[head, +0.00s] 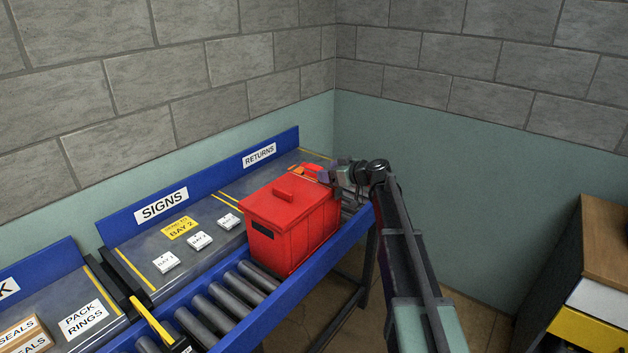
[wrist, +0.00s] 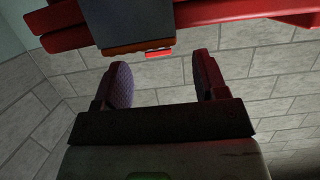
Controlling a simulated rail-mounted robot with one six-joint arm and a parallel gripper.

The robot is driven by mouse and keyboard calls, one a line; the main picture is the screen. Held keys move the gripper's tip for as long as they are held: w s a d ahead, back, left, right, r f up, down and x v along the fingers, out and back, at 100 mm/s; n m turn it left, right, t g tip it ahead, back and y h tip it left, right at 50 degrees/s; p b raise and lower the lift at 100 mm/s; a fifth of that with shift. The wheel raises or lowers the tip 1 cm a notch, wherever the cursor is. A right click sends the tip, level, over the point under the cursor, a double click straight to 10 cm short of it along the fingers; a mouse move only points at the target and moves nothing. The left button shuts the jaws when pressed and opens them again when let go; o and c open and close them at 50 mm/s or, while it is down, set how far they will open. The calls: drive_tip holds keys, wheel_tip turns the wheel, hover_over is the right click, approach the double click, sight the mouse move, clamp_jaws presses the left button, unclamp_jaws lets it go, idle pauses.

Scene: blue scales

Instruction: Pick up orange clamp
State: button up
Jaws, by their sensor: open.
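My gripper (head: 336,176) reaches over the far end of the conveyor, just behind the red box. In the wrist view its two fingers stand wide apart with an empty gap (wrist: 164,78) between them. A small red-orange object (head: 308,169), which looks like the clamp, shows beside the gripper, partly hidden by the red box. In the wrist view a dark object with an orange edge (wrist: 140,47) and a small bright red part lies just beyond the fingertips. It may be the clamp, seen close and cut off. Contact with the fingers is not visible.
The lidded red box (head: 290,228) stands on the conveyor rollers (head: 232,296) close to my gripper. A blue-backed shelf (head: 205,187) with SIGNS and RETURNS labels and several small white blocks runs behind. A wooden cabinet (head: 603,245) stands at the right.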

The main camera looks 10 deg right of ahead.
sight(315, 169)
drive_tip(key=b+x, duration=0.1)
drive_tip(key=x, duration=0.4)
drive_tip(key=shift+w, duration=0.15)
drive_tip(key=shift+r, duration=0.15)
drive_tip(key=c, duration=1.1)
